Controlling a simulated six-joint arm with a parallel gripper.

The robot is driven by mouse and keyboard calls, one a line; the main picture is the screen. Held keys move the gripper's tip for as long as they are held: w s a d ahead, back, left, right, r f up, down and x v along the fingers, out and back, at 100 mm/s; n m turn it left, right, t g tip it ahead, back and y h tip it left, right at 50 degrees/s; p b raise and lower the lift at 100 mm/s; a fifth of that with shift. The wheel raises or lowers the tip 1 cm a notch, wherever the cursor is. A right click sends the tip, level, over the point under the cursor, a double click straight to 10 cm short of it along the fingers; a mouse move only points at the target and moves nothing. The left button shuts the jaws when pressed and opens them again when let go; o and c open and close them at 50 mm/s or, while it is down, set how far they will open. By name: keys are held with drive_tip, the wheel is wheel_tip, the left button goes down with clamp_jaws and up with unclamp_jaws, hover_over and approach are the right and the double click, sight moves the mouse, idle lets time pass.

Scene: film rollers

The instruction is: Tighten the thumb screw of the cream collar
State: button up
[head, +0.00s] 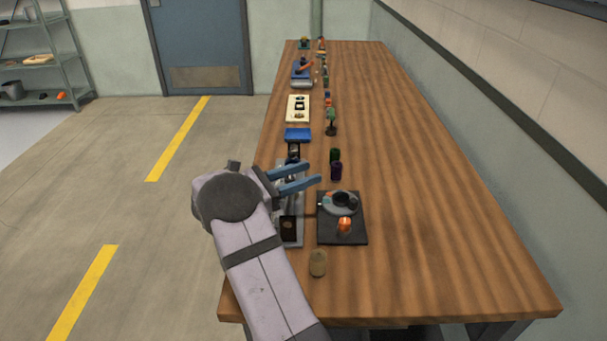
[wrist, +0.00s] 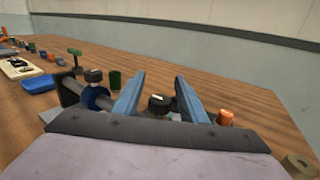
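My gripper (head: 314,174) is open, its two blue fingers reaching right over the grey fixture near the table's left edge. In the wrist view, a black knob with a pale mark on top (wrist: 159,102) shows between the spread fingers; nothing is seen gripped. I cannot tell whether this knob is the cream collar's thumb screw, as what lies under it is hidden. A blue collar (wrist: 95,98) with a black knob (wrist: 93,76) sits on a shaft left of the fingers. No cream collar can be made out clearly. A small beige cylinder (head: 318,263) stands at the near end.
A dark tray (head: 327,238) with a grey round part (head: 340,203) and an orange piece (head: 344,225) lies right of the fixture. Dark green and purple cylinders (head: 336,171) stand behind it. Several small items line the table's far left; its right side is clear.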

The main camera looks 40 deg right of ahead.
clamp_jaws()
drive_tip(key=shift+m+g, duration=0.3)
drive_tip(key=shift+g, duration=0.2)
drive_tip(key=m+g+y+p, duration=0.1)
drive_tip(key=g, duration=0.1)
drive_tip(key=s+m+g+y+p, duration=0.1)
drive_tip(key=m+g+p, duration=0.1)
drive_tip(key=a+m+g+y+p, duration=0.1)
drive_tip(key=g+y, duration=0.1)
drive_tip(key=shift+s+r+m+p, duration=0.15)
drive_tip(key=shift+s+m+p, duration=0.1)
drive_tip(key=shift+m+p, duration=0.15)
drive_tip(key=shift+s+m+g+y+p, duration=0.1)
drive_tip(key=shift+m+g+y+p, duration=0.2)
drive_tip(key=shift+g+p, duration=0.25)
unclamp_jaws()
